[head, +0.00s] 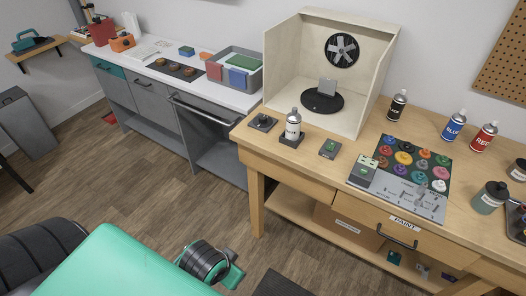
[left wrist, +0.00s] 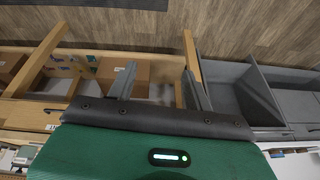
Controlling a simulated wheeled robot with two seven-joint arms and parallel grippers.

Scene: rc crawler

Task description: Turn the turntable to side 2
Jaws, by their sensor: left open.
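The round black turntable (head: 311,102) sits on the floor of the open wooden spray booth (head: 285,68). I cannot read any side number. My left gripper shows in the left wrist view (left wrist: 158,88), with its two grey fingers apart and nothing held between them. It points toward the bench's lower shelf and the floor, away from the turntable. In the head view my teal left arm is low at the bottom left, and its fingers cannot be made out. My right gripper is not in view.
The wooden bench (head: 326,173) holds a spray can on a stand (head: 292,125), small black devices, a paint board (head: 405,165) and several cans and bottles on the right. A fan (head: 342,50) is in the booth's back wall. A cardboard box (left wrist: 122,70) is on the shelf.

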